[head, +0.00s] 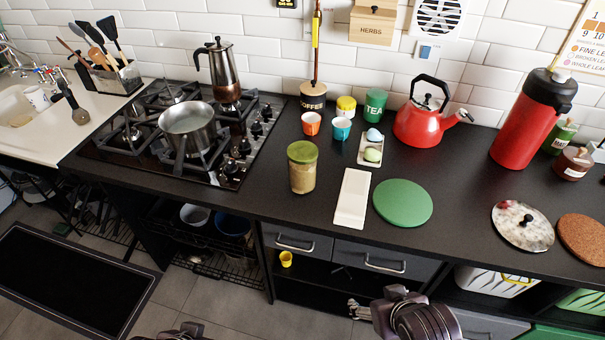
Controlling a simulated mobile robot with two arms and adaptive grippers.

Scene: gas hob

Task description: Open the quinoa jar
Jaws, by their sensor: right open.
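A glass jar of tan grains with an olive-green lid (302,168) stands upright on the black counter, right of the hob; I take it to be the quinoa jar. Its lid is on, and no label can be read on it. My right gripper (354,309) is low in the head view, in front of the drawers and below the counter edge. It is open and empty, well apart from the jar. Only a bit of my left arm shows at the bottom edge; its gripper is out of view.
A white spoon rest (351,198) and a green round board (402,203) lie right of the jar. Orange (312,124) and teal (342,129) cups stand behind it. A steel pot (188,130) sits on the hob. A red kettle (424,122) stands at the back. Counter in front of the jar is clear.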

